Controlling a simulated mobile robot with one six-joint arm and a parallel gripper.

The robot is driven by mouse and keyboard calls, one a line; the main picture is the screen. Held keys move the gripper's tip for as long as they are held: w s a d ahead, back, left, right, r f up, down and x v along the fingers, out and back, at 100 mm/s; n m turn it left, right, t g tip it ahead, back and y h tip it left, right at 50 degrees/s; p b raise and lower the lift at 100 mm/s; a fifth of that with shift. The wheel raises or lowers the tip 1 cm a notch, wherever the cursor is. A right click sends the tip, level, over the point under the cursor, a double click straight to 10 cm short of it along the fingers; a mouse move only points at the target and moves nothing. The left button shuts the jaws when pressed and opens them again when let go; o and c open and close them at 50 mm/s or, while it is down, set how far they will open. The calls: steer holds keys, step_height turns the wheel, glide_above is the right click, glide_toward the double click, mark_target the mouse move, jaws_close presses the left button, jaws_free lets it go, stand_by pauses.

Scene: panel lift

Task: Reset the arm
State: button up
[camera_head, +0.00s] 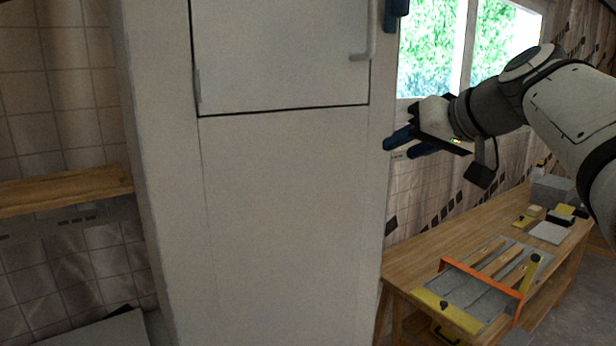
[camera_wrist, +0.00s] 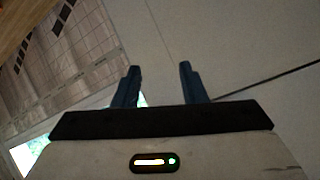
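My gripper (camera_head: 398,146) is raised at the right of the white cabinet, in front of the tiled wall and just below the window. Its two dark blue fingers point left towards the cabinet's right edge. In the wrist view my gripper (camera_wrist: 158,84) shows its fingers spread apart with nothing between them. The pale cabinet face (camera_wrist: 225,40) lies beyond the fingertips. I cannot tell how far the fingertips are from the cabinet. My arm reaches in from the right side of the head view.
The white cabinet (camera_head: 290,220) has an upper panel (camera_head: 280,50) with a handle (camera_head: 369,40). A wooden workbench (camera_head: 415,262) at the lower right carries a board with an orange bar (camera_head: 483,276) and small items. A wooden shelf (camera_head: 65,192) is at the left. Floor shows at the lower right.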

steer(key=s+f+g+h, duration=0.2)
steer(key=s+f, duration=0.4)
steer(key=f, duration=0.5)
steer(key=s+a+f+m+g+h, duration=0.1)
steer(key=s+f+g+h, duration=0.1)
steer(key=s+f, duration=0.4)
steer(key=s+f+g+h, duration=0.2)
steer(key=s+f, duration=0.4)
steer(key=f, duration=1.1)
steer(key=shift+s+a+g, duration=0.25)
steer(key=shift+s+g, duration=0.1)
steer(key=shift+g, duration=0.25)
steer(key=shift+c, duration=0.4)
